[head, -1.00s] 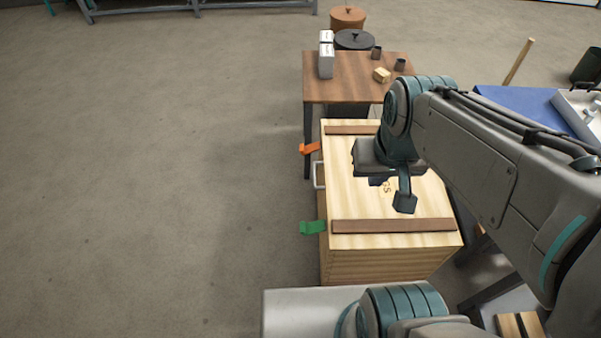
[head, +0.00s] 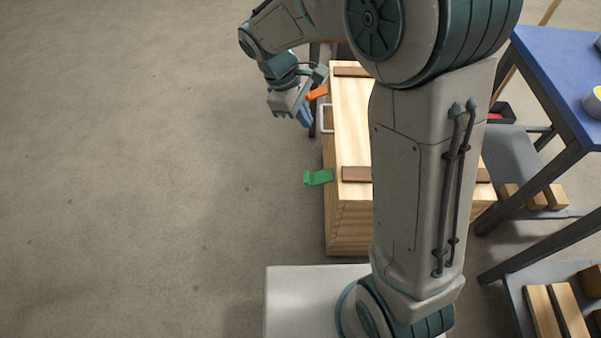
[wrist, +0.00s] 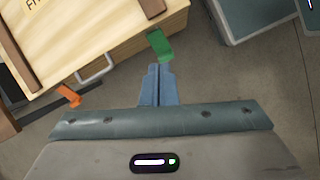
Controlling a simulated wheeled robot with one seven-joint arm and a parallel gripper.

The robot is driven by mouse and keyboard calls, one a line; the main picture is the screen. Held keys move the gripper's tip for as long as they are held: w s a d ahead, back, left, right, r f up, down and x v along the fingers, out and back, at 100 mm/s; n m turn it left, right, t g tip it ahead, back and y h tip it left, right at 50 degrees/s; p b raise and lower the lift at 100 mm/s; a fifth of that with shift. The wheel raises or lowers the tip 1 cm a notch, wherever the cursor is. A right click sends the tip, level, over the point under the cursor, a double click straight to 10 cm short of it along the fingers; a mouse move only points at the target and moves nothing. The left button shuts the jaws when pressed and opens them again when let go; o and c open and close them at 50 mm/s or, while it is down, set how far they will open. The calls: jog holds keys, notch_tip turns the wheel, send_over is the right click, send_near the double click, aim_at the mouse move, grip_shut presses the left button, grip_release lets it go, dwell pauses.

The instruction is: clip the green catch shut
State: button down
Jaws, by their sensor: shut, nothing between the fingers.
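The green catch (head: 318,177) sticks out from the left side of a wooden crate (head: 348,215), near its front end, in the head view. It also shows in the wrist view (wrist: 159,46), just beyond my fingertips. It looks swung outward from the crate wall. My gripper (head: 306,119) is shut and empty, in the air to the left of the crate, beside the orange catch (head: 318,93). In the wrist view its blue fingers (wrist: 158,70) are together and point towards the green catch, with no clear contact. My arm hides much of the crate lid in the head view.
A metal handle (head: 326,118) stands out from the crate side between the two catches. A blue-topped table (head: 560,80) and wooden blocks (head: 535,197) are on the right. The floor left of the crate is clear.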

aim_at(306, 176)
jog(key=w+a+f+n+h+b, duration=0.1)
jog(key=w+a+f+n+b, duration=0.2)
jog(key=a+f, duration=0.4)
notch_tip(306, 176, down, 6)
jog(key=shift+a+f+n+h+b, duration=0.25)
jog(key=shift+n+h+b, duration=0.15)
jog(key=shift+n+b, duration=0.55)
jog(key=shift+d+f, duration=0.1)
jog(key=b+x, duration=0.6)
jog(key=x, duration=0.8)
jog(key=shift+f, duration=0.1)
